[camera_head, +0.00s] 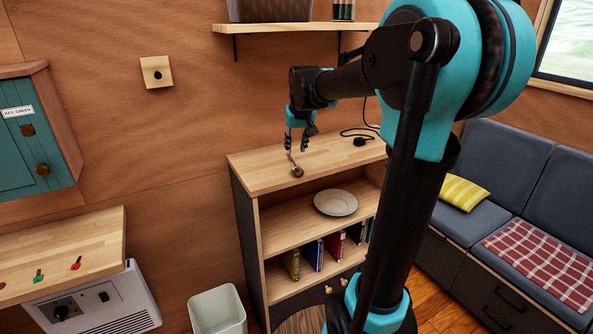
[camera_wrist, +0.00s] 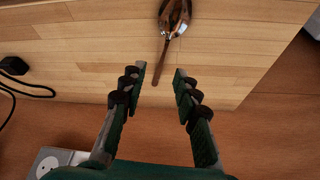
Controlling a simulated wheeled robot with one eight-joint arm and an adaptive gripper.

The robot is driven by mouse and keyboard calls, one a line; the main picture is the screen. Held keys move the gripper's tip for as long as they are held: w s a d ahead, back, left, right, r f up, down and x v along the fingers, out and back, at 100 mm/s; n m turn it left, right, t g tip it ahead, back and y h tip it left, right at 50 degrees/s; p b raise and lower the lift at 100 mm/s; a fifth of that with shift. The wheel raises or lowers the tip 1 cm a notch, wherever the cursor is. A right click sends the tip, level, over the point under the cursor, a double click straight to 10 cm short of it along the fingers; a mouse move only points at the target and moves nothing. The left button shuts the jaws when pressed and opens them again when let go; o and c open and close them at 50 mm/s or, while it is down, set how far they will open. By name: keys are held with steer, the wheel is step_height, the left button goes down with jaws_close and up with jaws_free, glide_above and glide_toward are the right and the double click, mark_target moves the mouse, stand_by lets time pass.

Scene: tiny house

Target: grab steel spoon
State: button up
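The steel spoon (camera_head: 297,171) lies on the wooden top of the shelf unit (camera_head: 258,173), near its front edge. In the wrist view the shiny spoon bowl (camera_wrist: 174,16) is at the top centre, and its thin brownish handle points down between the fingers. My gripper (camera_head: 296,150) is above the top, close to the spoon's handle end. In the wrist view my gripper (camera_wrist: 159,78) is open, with a finger on each side of the handle's line and nothing held. I cannot tell the exact height of the fingertips above the spoon.
A black plug with a cable (camera_head: 362,141) lies at the back right of the top; it also shows in the wrist view (camera_wrist: 14,66). A white plate (camera_head: 335,203) and several books (camera_head: 313,253) are on lower shelves. A wall shelf (camera_head: 290,27) hangs above.

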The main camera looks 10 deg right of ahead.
mark_target(293, 161)
steer(key=shift+s+x, duration=0.15)
steer(key=shift+x, duration=1.35)
steer(key=shift+s+x, duration=0.1)
steer(key=shift+x, duration=1.4)
steer(key=shift+a+f, duration=0.1)
steer(key=shift+a, duration=0.05)
jaws_close()
